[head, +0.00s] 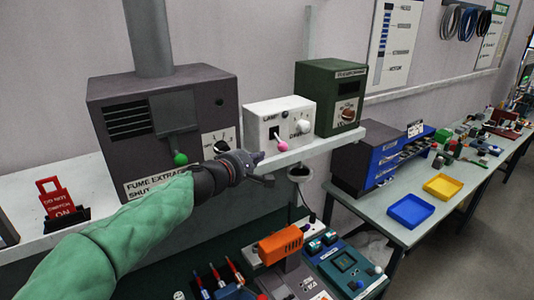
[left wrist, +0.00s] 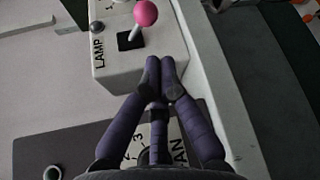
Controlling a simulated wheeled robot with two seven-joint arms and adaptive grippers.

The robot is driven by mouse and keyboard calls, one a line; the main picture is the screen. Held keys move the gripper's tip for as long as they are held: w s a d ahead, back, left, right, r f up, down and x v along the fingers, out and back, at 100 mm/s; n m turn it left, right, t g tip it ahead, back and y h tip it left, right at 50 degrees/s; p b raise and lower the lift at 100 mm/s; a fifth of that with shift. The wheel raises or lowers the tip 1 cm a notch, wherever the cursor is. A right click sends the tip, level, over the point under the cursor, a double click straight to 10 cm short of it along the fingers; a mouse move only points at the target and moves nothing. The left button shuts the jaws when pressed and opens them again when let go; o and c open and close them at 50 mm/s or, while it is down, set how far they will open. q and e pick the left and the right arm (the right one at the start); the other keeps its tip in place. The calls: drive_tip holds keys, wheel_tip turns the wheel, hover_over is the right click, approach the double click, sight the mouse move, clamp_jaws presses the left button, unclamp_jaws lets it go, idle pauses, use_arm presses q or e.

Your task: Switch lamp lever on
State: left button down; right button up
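The white lamp box (head: 262,136) stands on the shelf, between the grey fume extractor box and a dark green box. Its lever has a pink knob (head: 283,146), which hangs down and outward from a dark slot in the head view. My left gripper (head: 257,158) is just left of the knob and slightly below it, apart from it. In the left wrist view, my left gripper's fingertips (left wrist: 160,72) are together with nothing between them, in front of the lamp box (left wrist: 155,65). The pink knob (left wrist: 145,13) is beyond the tips, clear of them. My right gripper is not in view.
The fume extractor box (head: 130,155) with a green-knobbed lever (head: 180,159) stands left, behind my left arm. The dark green box (head: 328,95) adjoins the lamp box. The shelf edge (head: 335,143) runs below. Control boxes (head: 345,265) sit lower down.

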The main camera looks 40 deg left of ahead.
sight(279, 145)
use_arm(q)
drive_tip(key=x, duration=0.9)
drive_tip(key=shift+w, duration=0.15)
drive_tip(key=shift+f, duration=0.1)
drive_tip(key=n+p, duration=0.1)
drive_tip(key=p, duration=0.3)
drive_tip(key=d+r+n+g+h+p, duration=0.1)
drive_tip(key=p, duration=0.3)
drive_tip(key=shift+r+g, duration=0.25)
drive_tip(key=shift+g, duration=0.05)
drive_tip(key=shift+s+d+r+n+h+p, duration=0.15)
drive_tip(key=shift+s+n+h+p, duration=0.35)
drive_tip(key=shift+p, duration=0.65)
drive_tip(key=shift+w+d+r+p, duration=0.1)
drive_tip(key=shift+d+r+p, duration=0.25)
drive_tip(key=shift+p, duration=0.05)
